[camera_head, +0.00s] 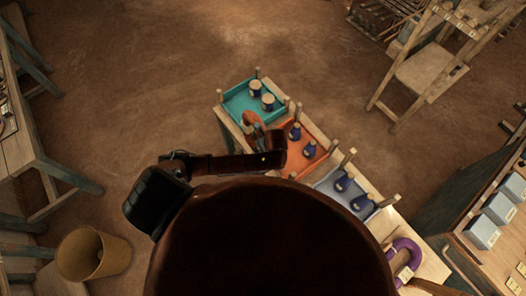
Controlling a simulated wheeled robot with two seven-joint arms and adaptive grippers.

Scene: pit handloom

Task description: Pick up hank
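A purple looped bundle (413,248), which looks like the hank, lies at the lower right end of the wooden tray bench, with a pale tag beside it. My dark body hides part of that end. My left arm comes in from the left and bends over the bench. Its end (257,131) is beside the orange tray, well up and left of the purple bundle. A small orange-brown curved piece shows there; I cannot tell whether it is part of the gripper or a separate thing. The finger opening is too small to make out. My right gripper is not in view.
The bench holds a teal tray (236,105), an orange tray (318,146) and a grey-blue tray (329,186), each with blue spools and corner posts. A basket (112,258) stands lower left. A table with light-blue boxes (482,233) is at right.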

